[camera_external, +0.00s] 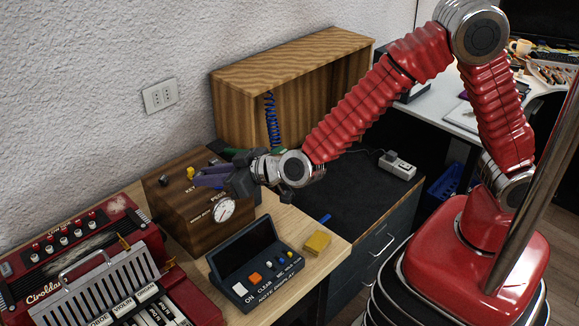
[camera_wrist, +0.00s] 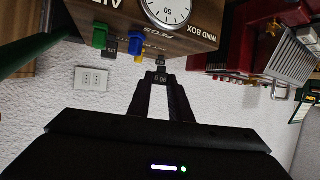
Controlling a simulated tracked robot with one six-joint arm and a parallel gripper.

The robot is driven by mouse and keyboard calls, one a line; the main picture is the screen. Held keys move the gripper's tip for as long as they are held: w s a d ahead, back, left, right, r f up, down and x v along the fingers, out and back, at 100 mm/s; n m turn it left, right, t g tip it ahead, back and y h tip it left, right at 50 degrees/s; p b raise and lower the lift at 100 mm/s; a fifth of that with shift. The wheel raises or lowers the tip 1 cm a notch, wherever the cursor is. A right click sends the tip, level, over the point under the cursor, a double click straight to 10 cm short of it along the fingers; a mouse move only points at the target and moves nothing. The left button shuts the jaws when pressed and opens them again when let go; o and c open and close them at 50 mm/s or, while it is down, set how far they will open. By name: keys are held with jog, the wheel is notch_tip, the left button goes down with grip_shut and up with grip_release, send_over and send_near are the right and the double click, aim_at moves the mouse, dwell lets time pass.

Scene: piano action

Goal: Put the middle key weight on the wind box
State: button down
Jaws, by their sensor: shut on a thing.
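My gripper (camera_wrist: 160,82) is shut on a small dark key weight (camera_wrist: 160,78) with a pale label in the wrist view. The wind box (camera_external: 205,190) is a brown wooden box with a round gauge on its front. It shows upside down at the top of the wrist view (camera_wrist: 195,42). The held weight is close to the box's top, just beyond a second dark block (camera_wrist: 160,62); whether they touch I cannot tell. Another dark labelled block (camera_wrist: 109,47) stands on the box. In the external view my gripper (camera_external: 212,180) is over the box and hides the weight.
Green (camera_wrist: 100,36), blue (camera_wrist: 136,42) and yellow (camera_wrist: 138,58) pieces are at the box's top. A note display (camera_external: 250,258) with buttons and a yellow block (camera_external: 317,242) lie in front. A red accordion (camera_external: 105,250) is at left, a wooden cabinet (camera_external: 290,60) behind.

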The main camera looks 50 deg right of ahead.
aim_at(215, 199)
jog(key=shift+f, duration=0.1)
jog(key=shift+f, duration=1.75)
jog(key=c, duration=1.9)
grip_release()
jog(key=shift+f, duration=0.1)
jog(key=shift+s+d+r, duration=0.15)
jog(key=shift+s+r, duration=0.15)
jog(key=shift+s, duration=0.15)
jog(key=v, duration=1.1)
